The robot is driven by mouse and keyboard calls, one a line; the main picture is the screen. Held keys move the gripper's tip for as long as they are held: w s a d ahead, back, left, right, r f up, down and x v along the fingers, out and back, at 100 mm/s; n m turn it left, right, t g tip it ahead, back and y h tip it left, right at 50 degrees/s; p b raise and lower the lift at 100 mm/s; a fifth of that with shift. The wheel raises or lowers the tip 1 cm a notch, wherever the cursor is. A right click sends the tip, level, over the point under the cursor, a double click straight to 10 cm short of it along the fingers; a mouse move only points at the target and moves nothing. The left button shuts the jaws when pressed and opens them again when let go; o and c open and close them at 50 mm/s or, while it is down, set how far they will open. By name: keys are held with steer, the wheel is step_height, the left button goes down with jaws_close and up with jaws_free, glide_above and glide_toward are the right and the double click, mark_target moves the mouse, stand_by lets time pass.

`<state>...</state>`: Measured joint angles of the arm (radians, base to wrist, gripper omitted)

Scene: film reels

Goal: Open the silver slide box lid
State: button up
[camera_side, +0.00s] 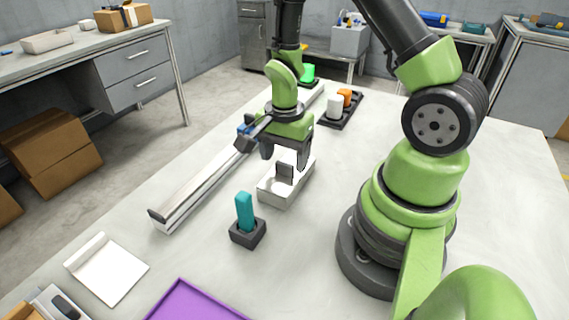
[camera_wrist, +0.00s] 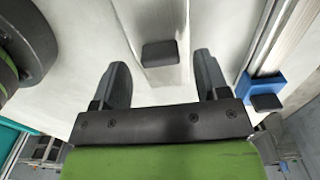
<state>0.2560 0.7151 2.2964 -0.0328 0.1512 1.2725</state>
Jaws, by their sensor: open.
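The silver slide box (camera_side: 287,199) sits on the table below my gripper. A dark grey block-shaped handle (camera_side: 285,173) stands up from its top. In the wrist view the handle (camera_wrist: 160,52) lies between the fingers, with a gap on both sides, on the pale box (camera_wrist: 150,20). My gripper (camera_side: 285,158) points down over the box, open and empty, with its fingers near the handle's height. It also shows in the wrist view (camera_wrist: 161,66). The far part of the box is partly hidden by my gripper.
A long rail (camera_side: 190,195) with a blue slider (camera_wrist: 262,88) runs left of the box. A teal block (camera_side: 244,212) stands in a dark holder nearer the camera. A purple tray (camera_side: 190,302) and white panel (camera_side: 107,270) lie in front. A dark rack (camera_side: 345,112) holds white and orange pieces behind.

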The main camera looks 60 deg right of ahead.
steer(key=shift+f, duration=1.35)
jaws_close()
steer(key=d, duration=0.6)
steer(key=shift+d, duration=0.35)
jaws_free()
